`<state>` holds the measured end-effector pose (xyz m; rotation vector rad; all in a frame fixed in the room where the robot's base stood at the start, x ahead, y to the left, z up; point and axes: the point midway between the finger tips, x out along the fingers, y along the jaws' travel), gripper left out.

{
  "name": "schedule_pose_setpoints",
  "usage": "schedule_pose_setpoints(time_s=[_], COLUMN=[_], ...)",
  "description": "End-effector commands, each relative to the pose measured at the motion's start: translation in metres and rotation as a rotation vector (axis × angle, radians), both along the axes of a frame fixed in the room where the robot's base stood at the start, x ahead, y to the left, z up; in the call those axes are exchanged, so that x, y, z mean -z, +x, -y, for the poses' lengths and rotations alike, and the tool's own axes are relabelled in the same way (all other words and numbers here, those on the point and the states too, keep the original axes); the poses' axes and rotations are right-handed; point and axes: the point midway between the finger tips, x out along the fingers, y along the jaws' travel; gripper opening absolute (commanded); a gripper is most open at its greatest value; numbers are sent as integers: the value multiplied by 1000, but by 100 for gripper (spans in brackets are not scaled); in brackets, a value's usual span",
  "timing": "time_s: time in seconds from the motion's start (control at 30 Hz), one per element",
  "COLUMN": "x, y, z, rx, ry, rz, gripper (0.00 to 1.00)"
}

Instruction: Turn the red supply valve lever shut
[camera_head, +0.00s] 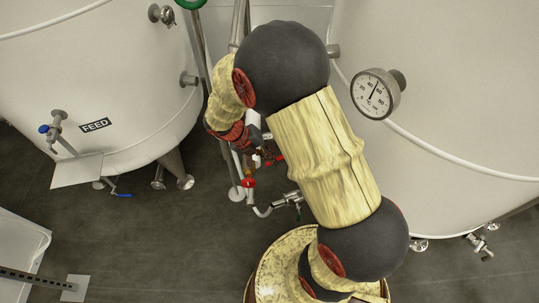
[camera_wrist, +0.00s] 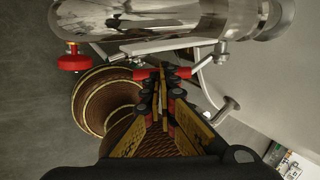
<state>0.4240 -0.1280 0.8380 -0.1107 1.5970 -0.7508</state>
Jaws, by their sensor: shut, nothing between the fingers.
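The red lever (camera_wrist: 181,72) shows in the wrist view as a red bar crossing at my fingertips, with red on both sides of them. Its middle is hidden by the fingers. In the head view a small red piece of the lever (camera_head: 280,158) shows beside my gripper (camera_head: 266,154), next to the pipework. My gripper (camera_wrist: 162,76) is shut with nothing held, its tips at the lever. I cannot tell whether they touch it.
A red round knob (camera_wrist: 73,62) sits left of the lever; the same knob (camera_head: 248,183) is below my gripper in the head view. A shiny metal pipe (camera_wrist: 150,20) crosses close above my fingertips. Large tanks stand on both sides, the left one labelled FEED (camera_head: 96,125). A gauge (camera_head: 375,94) is at right.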

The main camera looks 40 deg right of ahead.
Motion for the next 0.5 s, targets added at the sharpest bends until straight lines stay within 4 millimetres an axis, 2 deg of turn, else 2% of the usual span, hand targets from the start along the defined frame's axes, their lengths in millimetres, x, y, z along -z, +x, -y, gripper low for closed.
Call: schedule_pose_setpoints(time_s=[0.5], x=[7], y=[-1], z=[1], rx=[-2], ry=[-70], rz=[-35], gripper=[0])
